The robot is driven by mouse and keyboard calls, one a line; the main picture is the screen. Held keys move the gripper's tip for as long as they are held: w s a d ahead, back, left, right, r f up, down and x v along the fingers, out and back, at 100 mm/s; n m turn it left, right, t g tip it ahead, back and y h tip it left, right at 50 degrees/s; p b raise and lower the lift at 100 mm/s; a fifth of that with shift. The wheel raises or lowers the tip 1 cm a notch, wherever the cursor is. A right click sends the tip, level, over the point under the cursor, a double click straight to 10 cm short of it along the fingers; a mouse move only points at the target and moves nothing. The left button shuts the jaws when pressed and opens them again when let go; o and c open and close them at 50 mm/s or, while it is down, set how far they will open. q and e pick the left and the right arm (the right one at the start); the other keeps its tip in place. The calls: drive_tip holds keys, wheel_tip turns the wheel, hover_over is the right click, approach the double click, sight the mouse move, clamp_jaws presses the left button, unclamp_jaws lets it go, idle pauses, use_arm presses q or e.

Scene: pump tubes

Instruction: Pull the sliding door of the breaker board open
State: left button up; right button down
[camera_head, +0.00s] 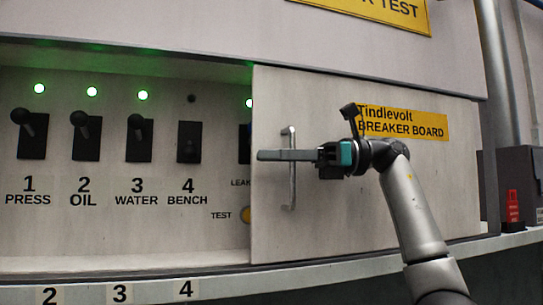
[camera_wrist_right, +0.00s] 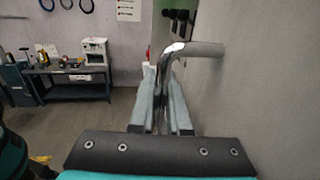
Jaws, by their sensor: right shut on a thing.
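The sliding door (camera_head: 350,225) of the breaker board covers the right part of the board. The left part stands open and shows the breaker switches. A vertical metal bar handle (camera_head: 291,190) sits near the door's left edge; it also shows in the right wrist view (camera_wrist_right: 190,50). My right gripper (camera_head: 290,155) reaches in from the right and is shut on the handle. In the right wrist view its two fingers (camera_wrist_right: 160,105) lie on both sides of the bar. My left gripper is not in view.
Several black breaker switches (camera_head: 87,137) with labels stand in the open part, most with green lamps above. A ledge (camera_head: 120,285) runs below. A workbench (camera_wrist_right: 70,88) stands farther off in the wrist view.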

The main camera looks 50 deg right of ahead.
drive_tip(key=c, duration=0.9)
unclamp_jaws()
drive_tip(key=p+v, duration=0.2)
drive_tip(key=v, duration=1.3)
drive_tip(key=shift+s, duration=0.1)
